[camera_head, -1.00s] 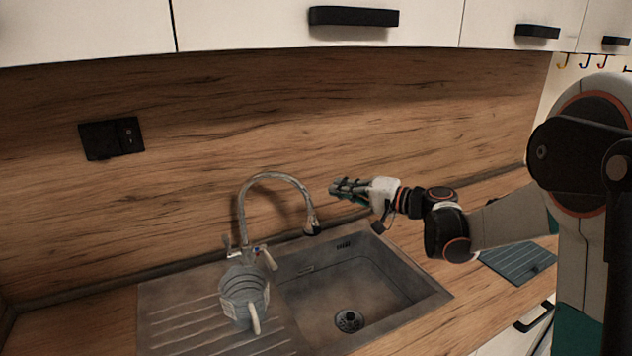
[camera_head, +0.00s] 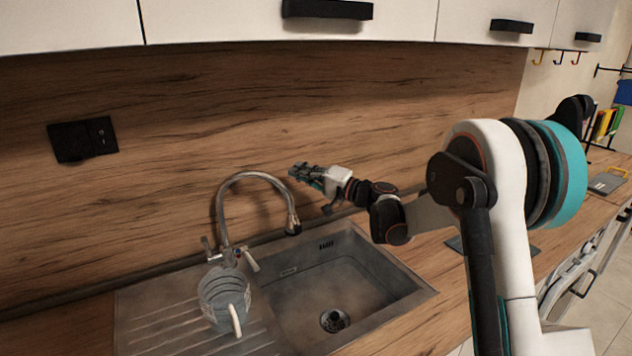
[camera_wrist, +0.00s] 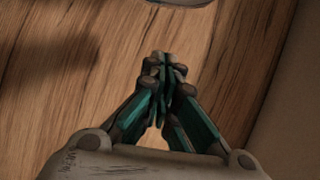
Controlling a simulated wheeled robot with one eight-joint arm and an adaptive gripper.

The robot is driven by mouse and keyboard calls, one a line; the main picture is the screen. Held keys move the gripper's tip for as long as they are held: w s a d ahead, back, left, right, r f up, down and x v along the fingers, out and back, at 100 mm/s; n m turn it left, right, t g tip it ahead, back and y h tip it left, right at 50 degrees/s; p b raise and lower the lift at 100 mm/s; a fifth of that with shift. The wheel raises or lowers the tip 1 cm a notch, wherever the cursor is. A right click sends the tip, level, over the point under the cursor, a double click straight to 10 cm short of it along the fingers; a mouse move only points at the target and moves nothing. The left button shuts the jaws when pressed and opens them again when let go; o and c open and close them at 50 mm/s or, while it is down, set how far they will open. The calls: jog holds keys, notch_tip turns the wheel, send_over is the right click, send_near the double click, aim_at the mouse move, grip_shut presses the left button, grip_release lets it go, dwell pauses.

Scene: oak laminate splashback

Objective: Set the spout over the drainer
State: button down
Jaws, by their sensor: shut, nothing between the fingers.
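The grey metal spout (camera_head: 259,176) arches up from the tap base and curves over to the right. Its dark nozzle (camera_head: 293,226) hangs over the back left part of the sink basin (camera_head: 335,285). The ribbed drainer (camera_head: 155,318) lies to the left of the basin. My gripper (camera_head: 297,172) is shut and empty, just right of the spout's arch and above the nozzle, apart from it in the picture. In the wrist view my closed fingertips (camera_wrist: 162,62) meet in front of wood, and a grey piece at the top edge is cut off and unclear.
A ribbed pitcher (camera_head: 224,296) with a pale handle stands on the drainer below the tap levers (camera_head: 250,260). The wooden splashback (camera_head: 180,130) rises behind. White cupboards with a black handle (camera_head: 328,9) hang above. A dark socket (camera_head: 83,139) is on the wall at left.

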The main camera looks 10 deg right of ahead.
jog(key=s, duration=0.1)
jog(key=s+a, duration=0.1)
jog(key=s+f+b, duration=0.1)
jog(key=shift+s+a, duration=0.15)
jog(key=shift+a, duration=0.2)
